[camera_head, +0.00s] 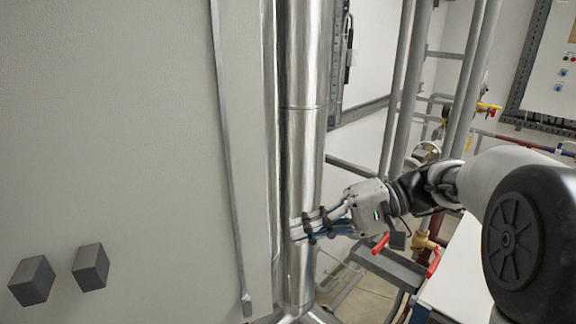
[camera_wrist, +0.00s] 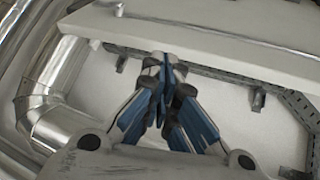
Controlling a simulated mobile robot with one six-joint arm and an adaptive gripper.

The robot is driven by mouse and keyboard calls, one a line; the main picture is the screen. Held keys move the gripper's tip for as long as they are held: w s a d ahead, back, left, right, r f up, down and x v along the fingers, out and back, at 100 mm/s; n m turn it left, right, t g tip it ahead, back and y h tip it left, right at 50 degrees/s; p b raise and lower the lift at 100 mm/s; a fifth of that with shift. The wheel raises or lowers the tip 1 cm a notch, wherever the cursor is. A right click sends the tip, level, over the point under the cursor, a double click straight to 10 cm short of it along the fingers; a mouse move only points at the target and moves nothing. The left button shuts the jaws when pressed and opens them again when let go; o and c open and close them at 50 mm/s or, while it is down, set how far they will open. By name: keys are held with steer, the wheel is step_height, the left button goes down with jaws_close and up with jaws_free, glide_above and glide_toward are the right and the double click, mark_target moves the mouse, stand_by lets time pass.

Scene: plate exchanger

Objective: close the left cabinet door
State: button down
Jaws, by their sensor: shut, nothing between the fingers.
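A large pale grey door panel (camera_head: 120,130) fills the left of the head view, with a thin vertical rod (camera_head: 230,150) near its right edge. I take it to be the left cabinet door; its hinges and the cabinet opening are not in view. My gripper (camera_head: 298,232) is right of the panel, its fingers pointing left across the shiny pipe in the picture. In the wrist view, my gripper (camera_wrist: 160,75) has its blue-padded fingers together and empty. Their tips are at the lower edge of a pale panel (camera_wrist: 225,45) with a rod; I cannot tell whether they touch it.
A shiny vertical pipe (camera_head: 305,150) stands right of the panel. Two dark blocks (camera_head: 90,267) show at lower left. Grey pipes (camera_head: 405,80), valves with red handles (camera_head: 380,243) and a white control box (camera_head: 553,70) are farther right. A perforated rail (camera_wrist: 298,105) crosses the wrist view.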

steer(key=w+d+r+y+p, duration=0.3)
steer(key=w+r+y, duration=0.1)
steer(key=w+r, duration=0.15)
steer(key=s+a+f+p, duration=0.1)
steer(key=s+a, duration=0.3)
steer(key=a, duration=0.4)
steer(key=shift+a+n+p, duration=0.3)
steer(key=shift+a+n, duration=0.05)
steer(key=shift+n, duration=0.05)
steer(key=shift+d, duration=0.1)
